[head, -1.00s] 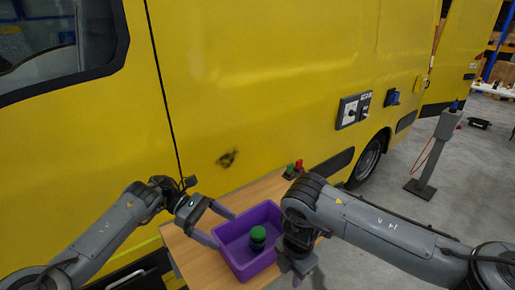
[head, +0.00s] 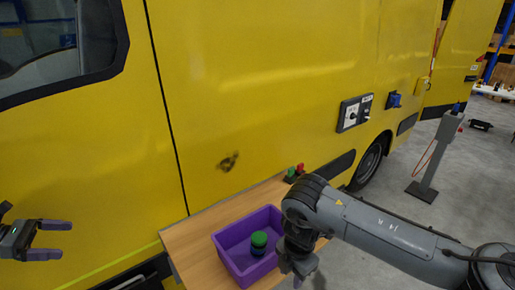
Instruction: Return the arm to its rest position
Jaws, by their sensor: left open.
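My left gripper (head: 66,240) is at the far left edge in the head view, open and empty, its two purple-grey fingers pointing right in front of the yellow van. It is well clear of the table. My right gripper (head: 291,270) hangs pointing down at the right side of the purple bin (head: 231,268). Its arm hides part of the bin, and I cannot tell whether its fingers are apart.
The bin stands on a wooden table (head: 193,242) and holds a green-topped round object (head: 259,240). Small red and green items (head: 295,172) are at the table's back corner. The yellow van (head: 240,90) stands close behind. A grey post (head: 437,150) stands at right.

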